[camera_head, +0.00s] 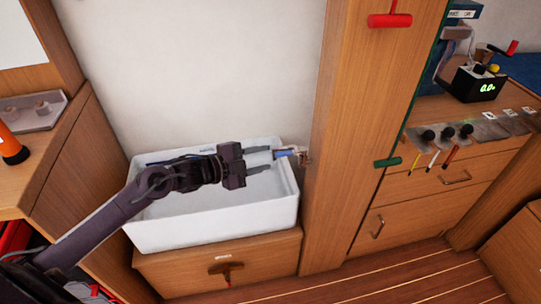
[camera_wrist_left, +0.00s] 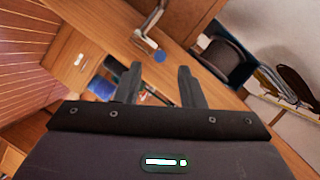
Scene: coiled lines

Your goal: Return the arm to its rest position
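My left arm comes in from the left in the head view and reaches over a white bin. My left gripper (camera_head: 268,160) is at its end, above the bin's right part, pointing right toward a wooden post. Its two dark fingers are apart with a gap between them. In the left wrist view the gripper (camera_wrist_left: 160,82) also shows its fingers spread, with nothing clearly held between them. A small white and blue item (camera_head: 285,153) is just beyond the fingertips, near a fitting on the post. I cannot tell whether they touch. My right gripper is not in view.
The white bin (camera_head: 215,222) stands on a wooden drawer unit (camera_head: 180,272). The tall wooden post (camera_head: 335,160) stands close to the right of the gripper. A counter with a black display box (camera_head: 476,84) is farther right. A wooden cabinet (camera_head: 75,150) flanks the arm at left.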

